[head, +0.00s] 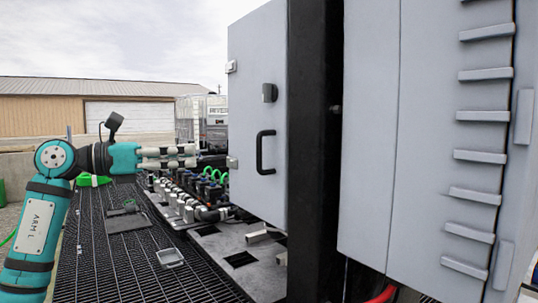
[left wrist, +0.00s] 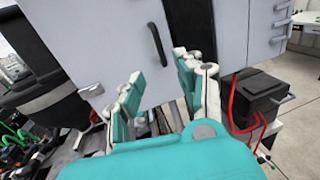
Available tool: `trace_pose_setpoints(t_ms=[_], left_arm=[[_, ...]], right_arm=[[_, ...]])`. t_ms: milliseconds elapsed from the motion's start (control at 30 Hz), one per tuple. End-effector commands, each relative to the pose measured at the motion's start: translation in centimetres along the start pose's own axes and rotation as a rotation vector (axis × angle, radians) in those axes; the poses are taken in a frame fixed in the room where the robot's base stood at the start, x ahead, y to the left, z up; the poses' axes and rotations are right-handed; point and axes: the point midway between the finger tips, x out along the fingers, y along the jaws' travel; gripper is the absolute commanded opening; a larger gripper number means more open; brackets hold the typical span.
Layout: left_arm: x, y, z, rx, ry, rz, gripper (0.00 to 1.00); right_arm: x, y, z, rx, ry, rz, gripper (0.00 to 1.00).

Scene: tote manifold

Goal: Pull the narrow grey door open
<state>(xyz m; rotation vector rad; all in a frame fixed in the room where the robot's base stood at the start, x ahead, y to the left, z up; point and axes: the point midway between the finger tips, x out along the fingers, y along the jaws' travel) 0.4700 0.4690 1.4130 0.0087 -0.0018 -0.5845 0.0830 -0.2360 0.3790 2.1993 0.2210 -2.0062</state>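The narrow grey door (head: 257,60) stands upright left of a black post in the head view. It carries a black bar handle (head: 265,152) and a small dark latch (head: 269,92) above it. No gap at its edge can be made out. My left gripper (head: 190,156) is left of the door, apart from the handle. In the left wrist view my left gripper (left wrist: 158,66) has its fingers spread with nothing between them. The handle (left wrist: 157,44) shows beyond the fingertips, on the grey door (left wrist: 110,40). My right gripper is in neither view.
The black post (head: 314,150) separates the door from a larger grey cabinet (head: 368,130) with several ledges. Below the left arm are a dark grating (head: 110,250) and a row of valves and fittings (head: 190,195). A black box (left wrist: 258,98) with red cables stands at right in the wrist view.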

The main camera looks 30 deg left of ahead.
Motion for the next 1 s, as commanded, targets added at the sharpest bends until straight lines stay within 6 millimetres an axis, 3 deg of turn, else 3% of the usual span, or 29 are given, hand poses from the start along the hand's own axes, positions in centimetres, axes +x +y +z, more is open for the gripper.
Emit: trace_pose_setpoints(t_ms=[700,1000], left_arm=[[14.4,-0.1,0.4,-0.012,-0.004,-0.008,0.36],[16.8,0.0,0.1,-0.01,-0.003,-0.005,0.36]], right_arm=[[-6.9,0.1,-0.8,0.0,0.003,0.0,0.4],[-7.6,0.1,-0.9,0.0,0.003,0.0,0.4]])
